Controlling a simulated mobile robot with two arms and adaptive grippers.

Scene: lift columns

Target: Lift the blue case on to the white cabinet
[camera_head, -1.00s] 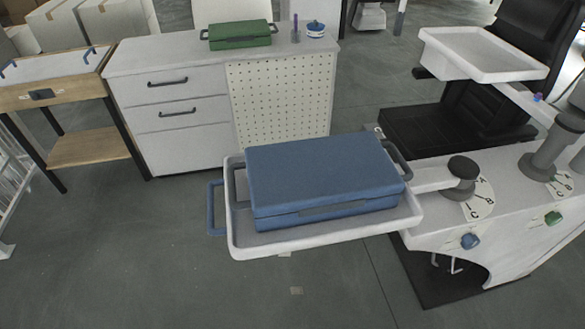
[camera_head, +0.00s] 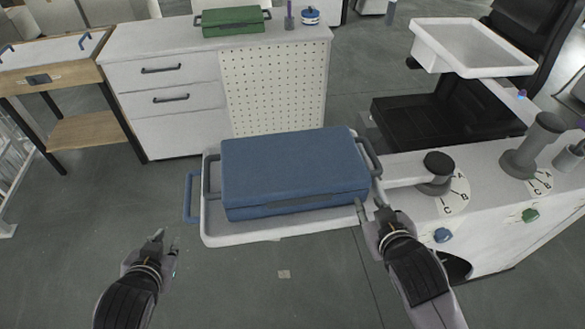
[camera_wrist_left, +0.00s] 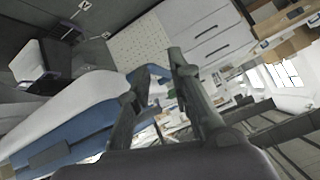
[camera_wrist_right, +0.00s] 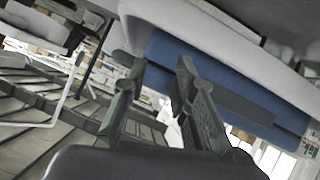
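The blue case (camera_head: 292,172) lies flat on a white tray (camera_head: 212,226) in the head view, with a dark handle at each end. The white cabinet (camera_head: 165,70) stands behind it to the left, with drawers and a perforated panel. My left gripper (camera_head: 165,240) is open and empty, in front of and left of the tray, apart from the case. The case also shows in the left wrist view (camera_wrist_left: 72,138). My right gripper (camera_head: 372,208) is at the tray's front right corner, near the right handle; its fingers are apart in the right wrist view (camera_wrist_right: 155,85) with nothing visibly between them.
A blue tray handle (camera_head: 192,197) sticks out left. A grey console with knobs (camera_head: 490,190) is at the right, below another white tray (camera_head: 470,48). A wooden table (camera_head: 75,130) stands left.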

